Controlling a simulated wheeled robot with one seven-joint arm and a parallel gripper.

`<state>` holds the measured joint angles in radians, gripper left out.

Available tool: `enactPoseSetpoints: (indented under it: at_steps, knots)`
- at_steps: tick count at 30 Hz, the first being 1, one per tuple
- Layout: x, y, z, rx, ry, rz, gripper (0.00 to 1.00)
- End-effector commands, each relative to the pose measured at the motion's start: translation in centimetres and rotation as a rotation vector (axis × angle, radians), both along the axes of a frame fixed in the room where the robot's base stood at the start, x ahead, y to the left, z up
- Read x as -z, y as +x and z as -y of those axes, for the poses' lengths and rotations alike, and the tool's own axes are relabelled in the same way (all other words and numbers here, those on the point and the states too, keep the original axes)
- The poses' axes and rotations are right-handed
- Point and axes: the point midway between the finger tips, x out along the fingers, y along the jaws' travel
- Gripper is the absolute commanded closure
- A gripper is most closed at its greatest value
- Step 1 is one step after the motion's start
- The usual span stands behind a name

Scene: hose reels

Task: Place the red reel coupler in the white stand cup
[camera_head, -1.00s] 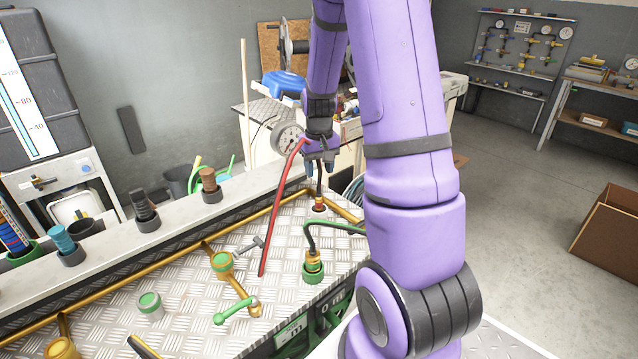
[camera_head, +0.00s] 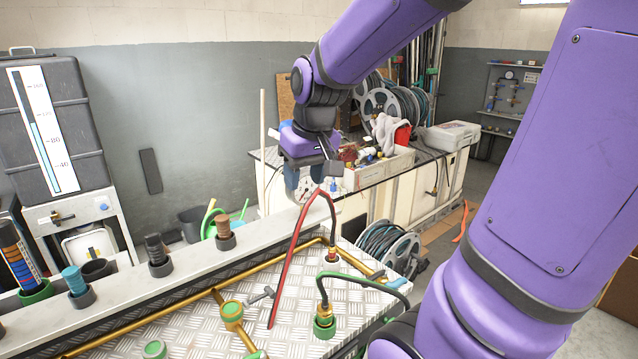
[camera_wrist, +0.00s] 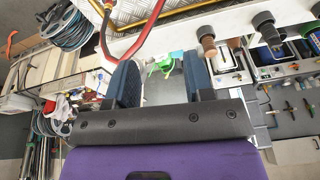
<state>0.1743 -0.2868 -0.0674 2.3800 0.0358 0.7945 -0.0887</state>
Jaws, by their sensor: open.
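My gripper (camera_head: 308,178) hangs above the far end of the metal deck, near the top of the red hose's arch. Its blue fingers are apart and nothing shows between them in the wrist view (camera_wrist: 160,80). A brass coupler with a red ring (camera_head: 332,255) stands upright on the deck's far corner, below and to the right of my gripper. I cannot make out a white stand cup for certain.
A brass coupler in a green socket (camera_head: 324,322) stands nearer on the deck. Brass pipes, valves and a small grey tap lie around it. A rail (camera_head: 190,262) with dark cups holding tubes runs along the left. A cluttered bench (camera_head: 395,165) stands behind.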

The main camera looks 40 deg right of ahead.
Motion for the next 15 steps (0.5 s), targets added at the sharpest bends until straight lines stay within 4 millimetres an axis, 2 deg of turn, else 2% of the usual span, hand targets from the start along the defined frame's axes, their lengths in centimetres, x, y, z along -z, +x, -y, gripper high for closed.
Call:
enactPoseSetpoints:
  at_steps: [1, 6, 12, 15]
  knots:
    - [-1.0, -1.2, -1.1, -0.021, -0.005, 0.026, 0.52]
    - [-3.2, -5.1, -4.1, -0.078, -0.019, 0.092, 0.52]
    - [-4.6, -9.5, -6.6, -0.135, -0.034, 0.162, 0.52]
    - [-4.8, -11.1, -7.3, -0.153, -0.038, 0.185, 0.52]
